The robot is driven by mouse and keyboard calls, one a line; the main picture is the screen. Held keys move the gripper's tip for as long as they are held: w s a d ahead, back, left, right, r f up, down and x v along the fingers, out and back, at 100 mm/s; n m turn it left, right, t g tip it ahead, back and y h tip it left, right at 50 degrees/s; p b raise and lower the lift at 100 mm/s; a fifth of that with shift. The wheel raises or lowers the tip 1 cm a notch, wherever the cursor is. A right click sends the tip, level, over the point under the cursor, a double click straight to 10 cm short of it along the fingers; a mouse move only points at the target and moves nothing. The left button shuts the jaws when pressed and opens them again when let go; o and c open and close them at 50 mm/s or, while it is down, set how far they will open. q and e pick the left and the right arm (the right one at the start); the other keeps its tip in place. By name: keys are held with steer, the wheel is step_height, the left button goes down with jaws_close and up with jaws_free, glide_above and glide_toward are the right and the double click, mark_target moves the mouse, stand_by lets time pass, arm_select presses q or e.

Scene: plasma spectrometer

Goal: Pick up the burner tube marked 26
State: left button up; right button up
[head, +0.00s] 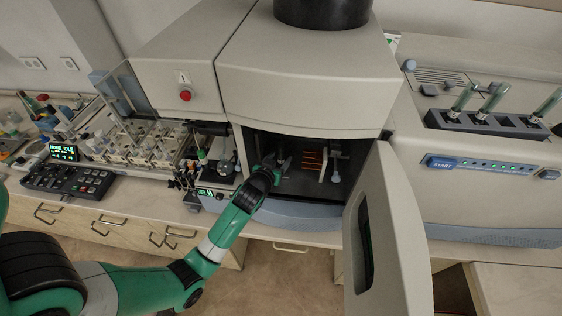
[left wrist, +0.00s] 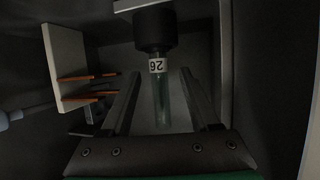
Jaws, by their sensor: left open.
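The burner tube marked 26 (left wrist: 161,98) is a clear greenish glass tube with a white label, which reads upside down in the left wrist view. Its one end sits in a black cylindrical holder (left wrist: 153,30). My left gripper (left wrist: 158,100) is open, with one finger on each side of the tube and a visible gap to both. In the head view my left gripper (head: 279,163) reaches into the open chamber (head: 310,180) of the spectrometer; I cannot make out the tube there. My right gripper is not in view.
Copper-coloured coil bars (left wrist: 90,86) stick out from a pale plate (left wrist: 65,60) beside the tube. The open chamber door (head: 392,235) stands right of the opening. Several glass tubes stand in a dark rack (head: 485,123) on the right unit. A sample tray (head: 140,145) is at left.

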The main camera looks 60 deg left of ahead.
arm_select(q)
steer(key=x, duration=0.4)
steer(key=shift+w+a, duration=0.25)
steer(key=shift+w, duration=0.1)
steer(key=shift+r, duration=0.1)
jaws_close()
